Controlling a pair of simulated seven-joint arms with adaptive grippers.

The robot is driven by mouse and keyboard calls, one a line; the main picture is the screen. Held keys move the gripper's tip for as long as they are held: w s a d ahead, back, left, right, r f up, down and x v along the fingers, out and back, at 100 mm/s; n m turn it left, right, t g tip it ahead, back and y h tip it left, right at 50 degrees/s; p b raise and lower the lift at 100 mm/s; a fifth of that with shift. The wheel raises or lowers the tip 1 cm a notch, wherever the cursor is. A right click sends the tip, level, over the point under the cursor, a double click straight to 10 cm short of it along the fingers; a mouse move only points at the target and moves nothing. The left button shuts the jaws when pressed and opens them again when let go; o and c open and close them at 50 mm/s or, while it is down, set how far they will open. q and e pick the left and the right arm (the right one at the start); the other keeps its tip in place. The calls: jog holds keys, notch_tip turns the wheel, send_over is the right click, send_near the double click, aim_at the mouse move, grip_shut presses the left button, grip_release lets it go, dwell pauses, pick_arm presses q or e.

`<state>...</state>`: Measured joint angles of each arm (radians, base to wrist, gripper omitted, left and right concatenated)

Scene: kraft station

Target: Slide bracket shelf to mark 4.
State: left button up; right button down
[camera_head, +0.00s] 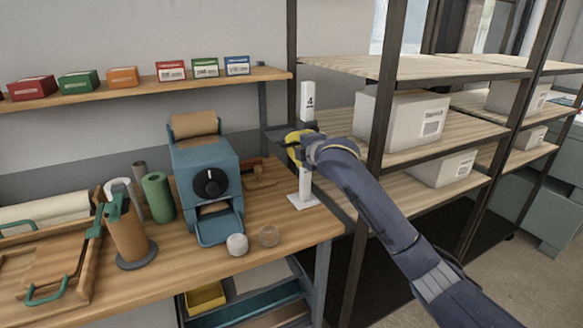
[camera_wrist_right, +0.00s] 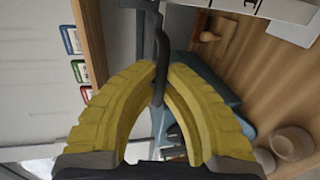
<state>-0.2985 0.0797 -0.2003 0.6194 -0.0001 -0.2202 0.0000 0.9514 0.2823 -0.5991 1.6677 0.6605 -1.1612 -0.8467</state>
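A white upright post (camera_head: 306,185) on a flat white base stands at the right end of the wooden bench, with a "4" near its top. The dark bracket shelf (camera_head: 308,127) is on the post just below the "4", partly hidden by my right gripper (camera_head: 292,147). In the right wrist view, the yellow fingers of my right gripper (camera_wrist_right: 161,80) close around the bracket's dark curved handle (camera_wrist_right: 162,45). Part of the marked post (camera_wrist_right: 250,5) shows at the top edge there. My left gripper is not in view.
A blue dispenser (camera_head: 205,180) with a black knob stands left of the post. A metal rack with wooden shelves and white boxes (camera_head: 405,120) stands close on the right.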

jog(key=shift+r, duration=2.7)
jog(key=c, duration=1.5)
grip_release()
jog(key=shift+f, duration=0.1)
jog(key=v, duration=1.2)
jog(key=shift+f, duration=0.1)
